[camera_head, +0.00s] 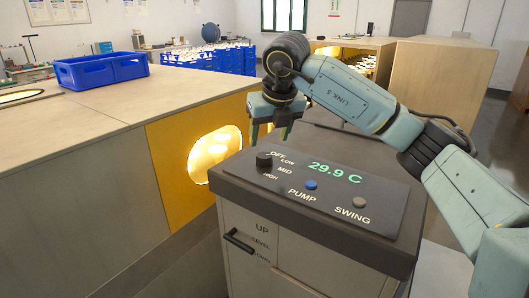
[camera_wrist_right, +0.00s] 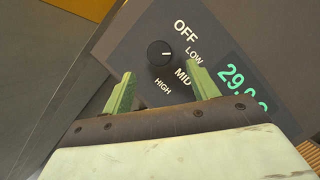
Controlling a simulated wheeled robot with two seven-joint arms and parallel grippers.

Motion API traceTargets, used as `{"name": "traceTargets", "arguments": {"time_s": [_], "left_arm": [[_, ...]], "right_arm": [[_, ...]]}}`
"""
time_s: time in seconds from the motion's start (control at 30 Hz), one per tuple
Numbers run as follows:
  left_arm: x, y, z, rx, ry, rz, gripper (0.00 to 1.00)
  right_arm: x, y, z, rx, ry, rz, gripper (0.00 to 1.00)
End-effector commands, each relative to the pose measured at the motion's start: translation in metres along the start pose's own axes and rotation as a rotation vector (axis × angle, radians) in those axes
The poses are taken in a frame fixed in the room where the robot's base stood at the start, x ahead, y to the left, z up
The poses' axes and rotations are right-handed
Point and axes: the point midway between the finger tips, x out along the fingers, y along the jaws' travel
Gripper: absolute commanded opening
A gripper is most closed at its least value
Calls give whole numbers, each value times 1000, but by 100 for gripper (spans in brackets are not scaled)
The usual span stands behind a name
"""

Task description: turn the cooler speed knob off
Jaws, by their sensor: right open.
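The cooler's speed knob (camera_head: 263,160) is a round black dial at the left of the sloping control panel (camera_head: 325,193). In the right wrist view, the knob (camera_wrist_right: 160,53) has a short white mark that seems to point towards LOW, but it is small. The labels OFF, LOW, MID and HIGH curve around it. My right gripper (camera_head: 269,134) is open and empty, just above and behind the knob. In the wrist view, its green fingertips (camera_wrist_right: 163,80) are spread wider than the knob and apart from it. My left gripper is out of view.
The panel shows 29.9 C, a blue PUMP button (camera_head: 310,184) and a grey SWING button (camera_head: 359,202). A handle (camera_head: 240,241) marked UP and LEVEL is on the cooler's front. A wooden bench (camera_head: 110,120) with a lit round opening and a blue crate (camera_head: 100,70) stand left.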

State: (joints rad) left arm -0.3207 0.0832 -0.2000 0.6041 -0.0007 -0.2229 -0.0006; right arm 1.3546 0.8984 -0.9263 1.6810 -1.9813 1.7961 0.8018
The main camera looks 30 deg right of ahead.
Motion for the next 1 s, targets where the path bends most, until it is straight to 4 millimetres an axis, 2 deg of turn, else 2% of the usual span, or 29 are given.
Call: {"name": "traceTargets", "arguments": {"time_s": [0.03, 0.1, 0.3, 0.47, 0.73, 0.77, 1.0], "left_arm": [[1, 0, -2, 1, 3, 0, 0], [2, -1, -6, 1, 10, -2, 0], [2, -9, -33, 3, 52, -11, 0], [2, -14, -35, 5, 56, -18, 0], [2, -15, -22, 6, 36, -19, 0], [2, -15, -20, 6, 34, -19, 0], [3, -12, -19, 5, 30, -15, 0]], "right_arm": [[13, 0, -1, 0, 5, -1, 59], [26, 0, -1, 1, 3, 0, 59], [55, 1, 0, -1, 2, 1, 59], [64, 0, 0, 0, 0, 1, 59], [66, 1, 0, -1, 0, 2, 59], [66, 1, 0, -1, 0, 2, 58], [66, 1, 0, -1, 0, 2, 27]]}}
